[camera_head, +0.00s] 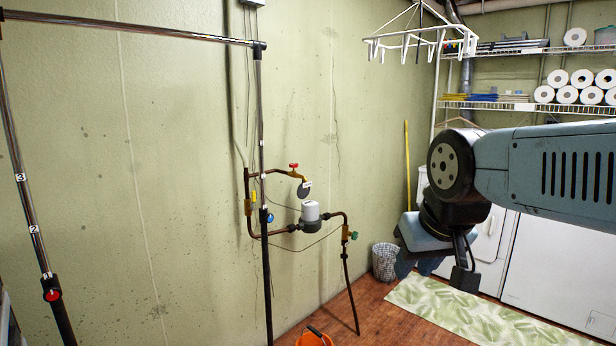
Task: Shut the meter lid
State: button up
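The water meter (310,212) is a white cylinder on a dark body, set in the copper pipework against the green wall. A dark round disc (303,190), which looks like its lid, stands raised above the meter's top, with a small white tag by it. The lid looks open; its hinge is too small to make out. My gripper (465,278) hangs at the right, pointing down, well to the right of the meter and apart from it. Its fingers are dark and small, and I cannot tell whether they are open or shut.
A black rack pole (264,130) stands just left of the meter. A red valve handle (293,166) is above it, and a green-handled valve (353,235) is to its right. An orange bucket (314,338) is on the floor below. A wire basket (385,262) stands by the wall.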

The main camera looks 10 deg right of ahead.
aim_at(302, 194)
jog(key=u, duration=0.05)
jog(key=i, duration=1.35)
